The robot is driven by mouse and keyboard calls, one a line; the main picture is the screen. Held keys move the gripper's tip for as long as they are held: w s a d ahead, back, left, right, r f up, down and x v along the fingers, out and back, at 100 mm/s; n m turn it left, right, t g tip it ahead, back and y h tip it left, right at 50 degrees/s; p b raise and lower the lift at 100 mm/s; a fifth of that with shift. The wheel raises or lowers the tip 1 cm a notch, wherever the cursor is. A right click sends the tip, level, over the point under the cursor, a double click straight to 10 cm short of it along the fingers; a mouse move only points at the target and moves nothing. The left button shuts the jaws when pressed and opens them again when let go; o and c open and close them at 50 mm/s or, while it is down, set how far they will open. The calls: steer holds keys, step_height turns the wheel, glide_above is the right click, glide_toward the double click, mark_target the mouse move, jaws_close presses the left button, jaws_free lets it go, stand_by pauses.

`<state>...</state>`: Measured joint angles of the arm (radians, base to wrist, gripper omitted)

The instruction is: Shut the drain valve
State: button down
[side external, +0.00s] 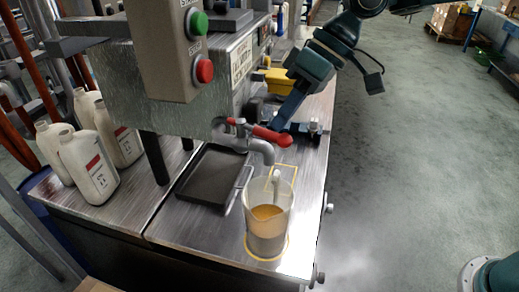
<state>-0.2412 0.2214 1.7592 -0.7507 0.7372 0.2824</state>
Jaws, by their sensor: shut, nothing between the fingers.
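The drain valve (232,142) is a grey metal tap on the front of the steel machine. Its red lever handle (268,133) points to the right, above the curved spout. A clear beaker (266,238) with amber oil (266,212) stands under and in front of the spout. My gripper (279,122) is at the end of the teal arm, reaching down from the upper right. It is shut and empty, with its tip right by the red handle. I cannot tell whether it touches the handle.
White bottles (92,165) stand on the bench at the left. A dark tray (207,177) lies left of the beaker. A control box with green (198,23) and red (204,71) buttons hangs above. The bench's right edge is close to the beaker; open floor lies beyond.

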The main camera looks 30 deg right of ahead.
steer(key=shift+s+a, duration=0.2)
stand_by(0.5)
steer(key=s+a+m+t+h, duration=0.2)
steer(key=a+m+t+h, duration=0.2)
steer(key=a+m, duration=0.3)
steer(key=shift+s+a+m+t, duration=0.25)
steer(key=shift+a+m+t, duration=0.25)
steer(key=shift+m, duration=1.9)
steer(key=shift+s+d, duration=0.1)
steer(key=shift+d, duration=0.05)
steer(key=s+f+v, duration=0.1)
steer(key=v, duration=1.1)
steer(key=shift+s+d, duration=0.35)
steer(key=shift+s, duration=0.1)
